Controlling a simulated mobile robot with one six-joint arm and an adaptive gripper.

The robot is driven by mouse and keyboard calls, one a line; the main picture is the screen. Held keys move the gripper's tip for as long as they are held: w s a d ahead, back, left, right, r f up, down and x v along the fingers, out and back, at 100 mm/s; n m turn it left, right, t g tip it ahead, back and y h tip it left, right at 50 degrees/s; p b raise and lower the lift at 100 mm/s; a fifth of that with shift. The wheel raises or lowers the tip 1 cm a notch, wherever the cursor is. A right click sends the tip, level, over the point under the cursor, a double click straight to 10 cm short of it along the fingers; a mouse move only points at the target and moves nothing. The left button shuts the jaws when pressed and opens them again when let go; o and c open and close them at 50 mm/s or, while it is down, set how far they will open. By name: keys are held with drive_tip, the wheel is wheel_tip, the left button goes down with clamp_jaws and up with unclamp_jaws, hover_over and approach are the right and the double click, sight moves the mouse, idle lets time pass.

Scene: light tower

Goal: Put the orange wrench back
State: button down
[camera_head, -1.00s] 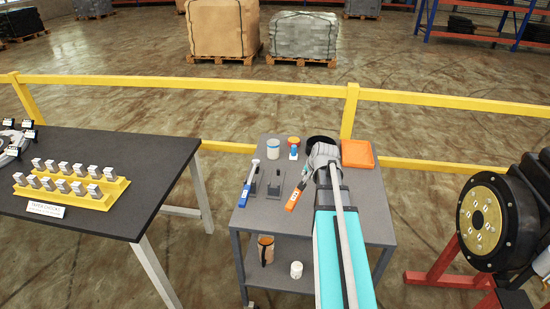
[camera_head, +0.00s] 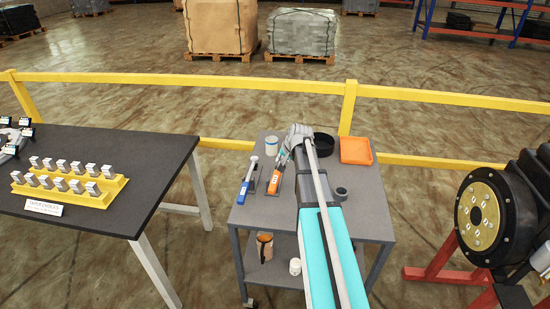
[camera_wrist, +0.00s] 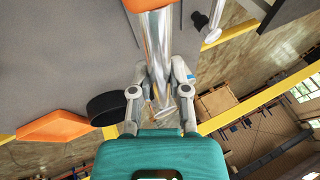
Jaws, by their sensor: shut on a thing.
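The orange wrench (camera_head: 275,181) is in my gripper (camera_head: 288,150), its orange handle end pointing to the front of the grey cart top (camera_head: 262,212). In the wrist view my gripper (camera_wrist: 163,100) is shut around the bare metal shank of the wrench (camera_wrist: 154,55); the orange end (camera_wrist: 148,4) is at the top edge. In the head view the handle is at the right-hand dark holder (camera_head: 287,186); I cannot tell whether it touches. A blue-handled wrench (camera_head: 246,182) is at the left-hand holder (camera_head: 256,188).
A white can (camera_head: 271,144), a black bowl (camera_head: 323,145), an orange tray (camera_head: 356,151) and a small dark ring (camera_head: 341,194) stand on the cart. My arm covers part of its middle. A black table (camera_head: 120,190) is left, a yellow rail (camera_head: 260,83) behind.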

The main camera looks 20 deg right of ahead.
drive_tip(key=w+a, duration=0.1)
drive_tip(key=w+a+n, duration=0.1)
drive_tip(key=w, duration=0.1)
drive_tip(key=shift+y, duration=0.3)
drive_tip(key=shift+f+b, duration=3)
drive_tip(key=shift+f, duration=0.05)
drive_tip(key=shift+f+b, duration=1.45)
drive_tip(key=shift+f, duration=0.05)
drive_tip(key=c, duration=0.5)
unclamp_jaws()
drive_tip(key=shift+r, duration=0.1)
drive_tip(key=shift+c, duration=0.2)
drive_tip(key=shift+r, duration=0.15)
